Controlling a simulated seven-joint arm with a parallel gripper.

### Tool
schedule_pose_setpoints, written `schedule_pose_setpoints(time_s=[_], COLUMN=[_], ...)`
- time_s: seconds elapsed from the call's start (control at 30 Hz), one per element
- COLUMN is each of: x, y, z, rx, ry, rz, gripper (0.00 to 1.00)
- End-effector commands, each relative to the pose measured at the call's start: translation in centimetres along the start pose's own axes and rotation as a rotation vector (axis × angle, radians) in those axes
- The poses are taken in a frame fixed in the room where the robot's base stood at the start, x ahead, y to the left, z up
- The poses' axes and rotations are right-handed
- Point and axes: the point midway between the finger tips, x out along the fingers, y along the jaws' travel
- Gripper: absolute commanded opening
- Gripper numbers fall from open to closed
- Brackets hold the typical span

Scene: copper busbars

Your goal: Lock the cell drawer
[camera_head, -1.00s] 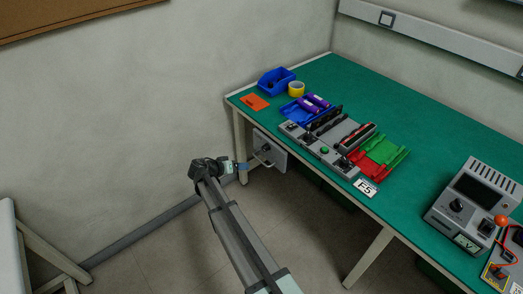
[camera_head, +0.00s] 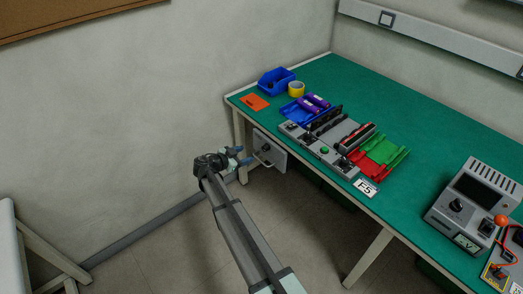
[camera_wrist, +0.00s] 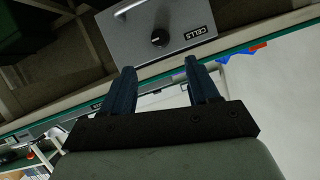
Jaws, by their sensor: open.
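The cell drawer (camera_head: 276,157) is a grey front under the left end of the green-topped bench, with a bar handle and a dark round knob (camera_head: 266,147). In the wrist view the drawer front (camera_wrist: 185,22) carries a CELLS label, and its black knob (camera_wrist: 159,39) has a light pointer mark. The drawer looks shut or nearly shut; I cannot tell exactly. My gripper (camera_head: 242,155) is just left of the drawer front, apart from it. In the wrist view my gripper (camera_wrist: 158,68) has its two blue fingers spread, with nothing between them and the knob beyond their tips.
The bench top (camera_head: 345,85) holds a blue bin (camera_head: 276,81), yellow tape (camera_head: 296,89), a cell fixture with coloured trays (camera_head: 325,145) and a grey meter box (camera_head: 475,205). The bench leg (camera_head: 240,150) stands close behind my gripper.

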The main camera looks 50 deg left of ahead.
Motion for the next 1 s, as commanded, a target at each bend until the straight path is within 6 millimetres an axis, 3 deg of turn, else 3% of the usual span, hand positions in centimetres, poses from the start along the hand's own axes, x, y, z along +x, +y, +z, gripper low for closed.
schedule_pose_setpoints(time_s=[0.4,0.6,1.0], x=[7.5,10.2,11.7], y=[0.0,0.0,0.0], z=[0.1,0.0,0.0], rx=[-0.003,-0.003,-0.003], ry=[-0.001,-0.002,-0.002], rz=[0.003,0.002,0.000], gripper=[0.60,0.60,0.60])
